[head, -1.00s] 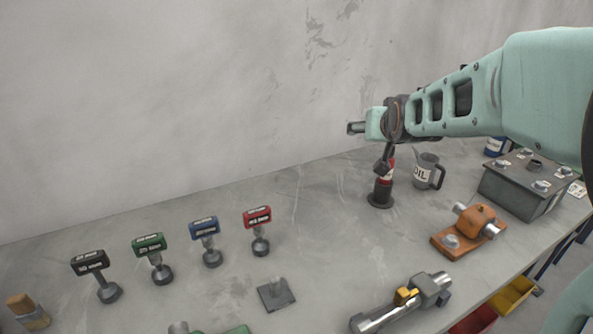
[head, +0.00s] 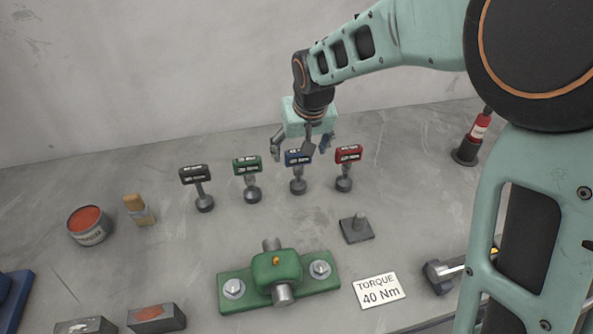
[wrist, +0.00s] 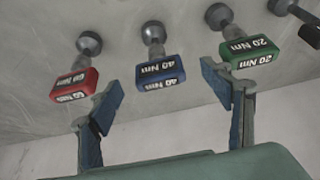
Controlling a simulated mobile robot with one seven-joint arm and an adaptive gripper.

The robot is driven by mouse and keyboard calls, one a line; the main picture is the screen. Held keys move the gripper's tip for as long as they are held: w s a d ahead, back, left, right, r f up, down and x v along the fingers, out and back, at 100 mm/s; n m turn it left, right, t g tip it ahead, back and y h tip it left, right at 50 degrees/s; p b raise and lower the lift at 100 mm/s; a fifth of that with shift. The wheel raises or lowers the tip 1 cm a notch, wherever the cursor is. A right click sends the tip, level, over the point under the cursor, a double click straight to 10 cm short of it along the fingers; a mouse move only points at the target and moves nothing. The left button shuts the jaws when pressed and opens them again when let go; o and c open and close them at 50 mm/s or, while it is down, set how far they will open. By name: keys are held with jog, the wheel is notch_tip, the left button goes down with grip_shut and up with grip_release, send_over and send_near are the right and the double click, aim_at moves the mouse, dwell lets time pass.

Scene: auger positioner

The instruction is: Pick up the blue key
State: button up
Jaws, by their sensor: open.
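The blue key (head: 297,158) stands upright on the bench between the green key (head: 247,165) and the red key (head: 347,154). In the wrist view the blue key (wrist: 158,75) reads "40 Nm" and lies between my fingertips, apart from both. My gripper (head: 302,143) is open and empty, just behind and above the blue key. In the wrist view my gripper (wrist: 160,93) has its fingers spread wide near the red and green keys.
A black key (head: 196,175) stands left of the green one. In front are a square plate with a peg (head: 356,228), a green fixture (head: 278,271) and a "TORQUE 40 Nm" card (head: 379,290). The wall is behind.

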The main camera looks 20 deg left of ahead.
aim_at(298, 160)
jog(key=shift+w+p+x, duration=0.2)
jog(key=shift+p+x, duration=0.35)
jog(key=shift+x, duration=3.1)
jog(key=shift+c, duration=0.4)
jog(key=shift+r, duration=0.15)
jog(key=c, duration=1.3)
